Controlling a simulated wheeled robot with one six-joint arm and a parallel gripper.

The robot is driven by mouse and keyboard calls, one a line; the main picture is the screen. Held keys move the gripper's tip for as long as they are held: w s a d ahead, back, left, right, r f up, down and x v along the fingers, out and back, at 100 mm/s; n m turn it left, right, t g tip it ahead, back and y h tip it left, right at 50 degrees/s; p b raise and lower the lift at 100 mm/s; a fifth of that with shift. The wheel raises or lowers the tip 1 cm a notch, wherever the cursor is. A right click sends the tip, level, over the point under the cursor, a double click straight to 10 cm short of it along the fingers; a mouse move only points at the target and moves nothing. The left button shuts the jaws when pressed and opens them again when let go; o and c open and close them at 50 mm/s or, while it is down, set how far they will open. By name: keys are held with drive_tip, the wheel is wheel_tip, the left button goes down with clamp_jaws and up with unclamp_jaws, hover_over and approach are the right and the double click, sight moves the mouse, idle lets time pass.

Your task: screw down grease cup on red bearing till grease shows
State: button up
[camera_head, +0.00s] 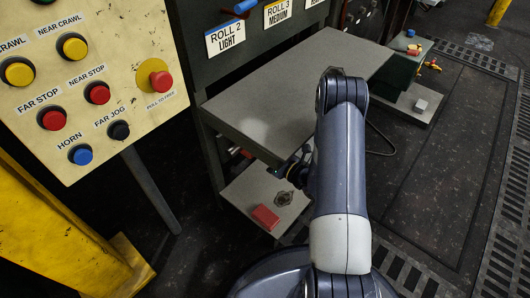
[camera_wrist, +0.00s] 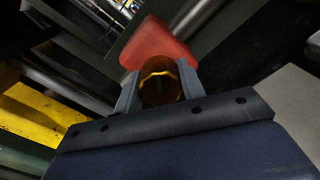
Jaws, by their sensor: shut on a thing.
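In the wrist view my gripper (camera_wrist: 158,82) is shut on the grease cup (camera_wrist: 160,88), an amber, brass-coloured round cup with a faceted rim. One grey finger is on each side of it. The red bearing (camera_wrist: 158,42) is right behind the cup, and the cup covers part of it. I cannot tell how far the cup is screwed down, and no grease shows. In the head view my arm and the grey table hide the cup, and the gripper is only a dark part beside the arm, below the table edge.
A grey table (camera_head: 300,85) stands above my gripper. A low shelf (camera_head: 240,202) below holds a red block (camera_head: 265,217) and a dark hexagonal piece (camera_head: 284,198). A button panel (camera_head: 90,90) and yellow frame (camera_head: 60,235) are at left. The floor at right is mostly clear.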

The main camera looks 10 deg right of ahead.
drive_tip(key=o, duration=1)
drive_tip(key=shift+s, duration=0.1)
drive_tip(key=p+v, duration=0.3)
drive_tip(key=v, duration=0.7)
drive_tip(key=shift+s+d, duration=0.25)
drive_tip(key=shift+w+a+f, duration=0.1)
drive_tip(key=b+x, duration=0.3)
drive_tip(key=x, duration=0.7)
drive_tip(key=shift+w+a, duration=0.2)
drive_tip(key=shift+w, duration=0.05)
drive_tip(key=shift+s+d, duration=0.1)
